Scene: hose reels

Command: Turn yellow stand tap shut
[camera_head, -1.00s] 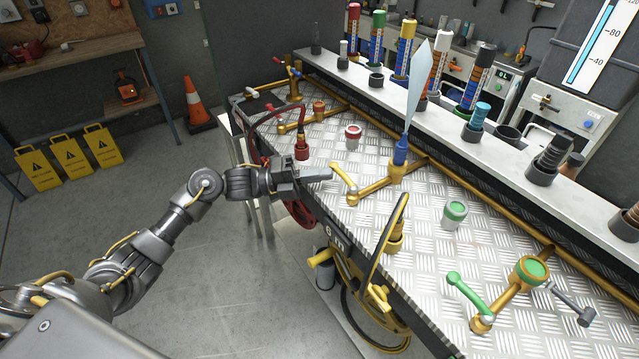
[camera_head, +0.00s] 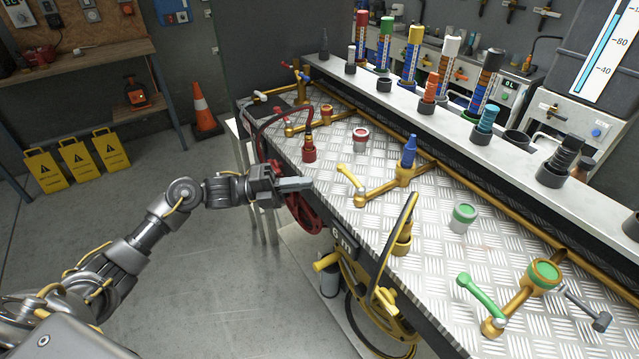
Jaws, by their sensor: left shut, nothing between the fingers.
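The yellow stand tap has a yellow lever (camera_head: 350,179) on a brass pipe stand (camera_head: 385,188) on the tread-plate bench. The lever slants up and to the left from its pivot. A blue nozzle (camera_head: 409,152) stands upright on this stand, with no jet above it. My left gripper (camera_head: 300,184) is shut and empty at the bench's front edge, left of the lever and apart from it. My right gripper is not in view.
A red hose arches to a red fitting (camera_head: 309,148) behind my left gripper. A yellow hose rises to a brass fitting (camera_head: 402,242) at the front edge. A green-lever tap (camera_head: 482,296) and a grey hammer-shaped tool (camera_head: 586,308) lie to the right.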

